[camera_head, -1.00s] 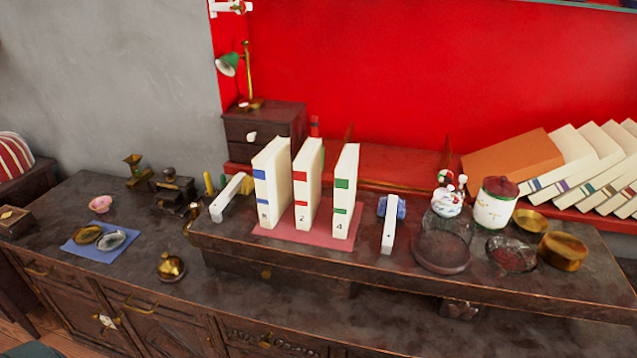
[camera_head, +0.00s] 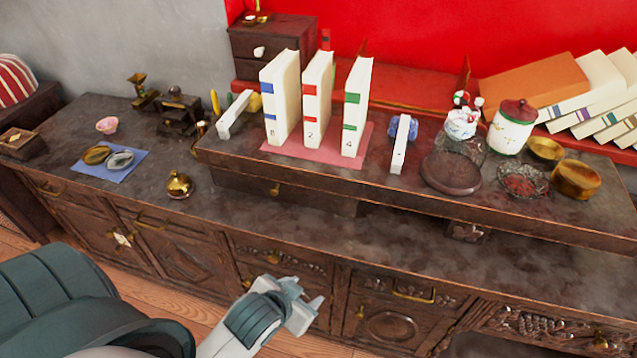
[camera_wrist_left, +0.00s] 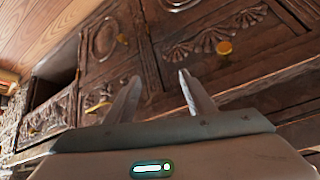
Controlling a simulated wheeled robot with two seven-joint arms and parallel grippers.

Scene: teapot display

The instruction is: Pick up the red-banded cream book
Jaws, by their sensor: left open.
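The red-banded cream book (camera_head: 313,100) stands upright in the head view, with a 2 low on its spine. It is the middle one of three cream books on a pink mat (camera_head: 268,150) on the raised shelf. The blue-banded book (camera_head: 278,100) is on its left and the green-banded book (camera_head: 353,108) on its right, with gaps between them. My left gripper (camera_head: 305,300) is low in front of the cabinet doors, well below and in front of the books. It is open and empty; its two fingers (camera_wrist_left: 158,95) show apart in the left wrist view, facing carved cabinet fronts.
White bookend-like blocks (camera_head: 234,114) and (camera_head: 400,145) flank the books. A glass dome (camera_head: 452,170), a lidded jar (camera_head: 512,127) and brass bowls (camera_head: 575,180) stand to the right. The shelf's front edge (camera_head: 400,208) overhangs the lower cabinet top, which has free room (camera_head: 330,230).

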